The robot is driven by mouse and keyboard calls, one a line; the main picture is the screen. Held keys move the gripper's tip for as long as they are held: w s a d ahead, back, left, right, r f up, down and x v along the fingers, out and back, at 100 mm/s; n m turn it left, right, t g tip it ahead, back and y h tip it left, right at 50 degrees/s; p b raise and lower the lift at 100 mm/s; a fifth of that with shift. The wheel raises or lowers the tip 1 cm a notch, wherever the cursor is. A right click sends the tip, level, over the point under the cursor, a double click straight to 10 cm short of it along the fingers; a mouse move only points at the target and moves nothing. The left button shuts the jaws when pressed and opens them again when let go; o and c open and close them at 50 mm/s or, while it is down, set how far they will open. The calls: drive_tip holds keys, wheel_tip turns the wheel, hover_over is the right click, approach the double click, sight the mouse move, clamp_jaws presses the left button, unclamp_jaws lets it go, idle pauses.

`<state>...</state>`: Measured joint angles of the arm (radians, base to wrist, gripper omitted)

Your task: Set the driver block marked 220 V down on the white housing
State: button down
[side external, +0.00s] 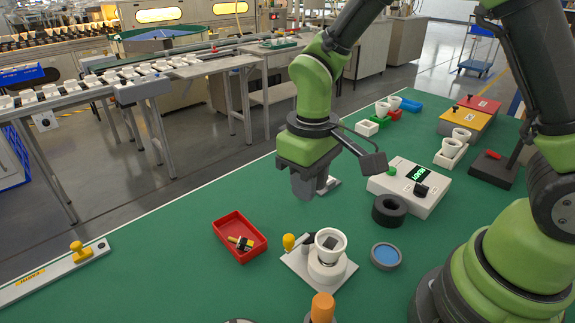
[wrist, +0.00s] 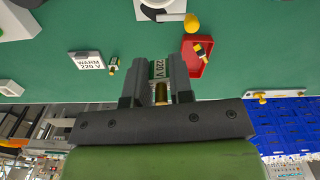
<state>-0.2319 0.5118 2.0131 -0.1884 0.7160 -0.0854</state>
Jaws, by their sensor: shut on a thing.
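My gripper (side external: 312,190) is shut on the driver block. The block (wrist: 160,70) shows between the fingers in the wrist view, with a green and white face reading 220 V and a brass-coloured part. In the side view the fingers hide it. The gripper hangs over the green table, behind the white housing and apart from it. The white housing (side external: 327,262) stands upright on a white square plate, with a dark square inside its round top. In the wrist view only part of the housing's fixture (wrist: 150,14) shows at the top edge.
A red tray (side external: 240,237) with loose driver blocks lies left of the housing. A yellow-knobbed clamp (side external: 289,243) stands beside the housing. A black ring (side external: 389,210), a blue-topped dish (side external: 385,256) and a tester box (side external: 410,187) lie right. A WARM 220 V card (wrist: 88,62) lies near another block (wrist: 113,65).

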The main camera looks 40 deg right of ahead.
approach(336, 232)
drive_tip(key=a, duration=0.2)
drive_tip(key=s+f, duration=0.1)
drive_tip(key=shift+s+f, duration=0.1)
drive_tip(key=shift+f, duration=2.8)
drive_tip(key=shift+f+n, duration=0.3)
drive_tip(key=shift+f, duration=0.05)
drive_tip(key=shift+r, duration=0.25)
drive_tip(key=shift+f, duration=0.2)
drive_tip(key=shift+r, duration=0.2)
drive_tip(key=shift+f, duration=0.2)
idle(0.3)
drive_tip(key=shift+r, duration=0.2)
idle(0.4)
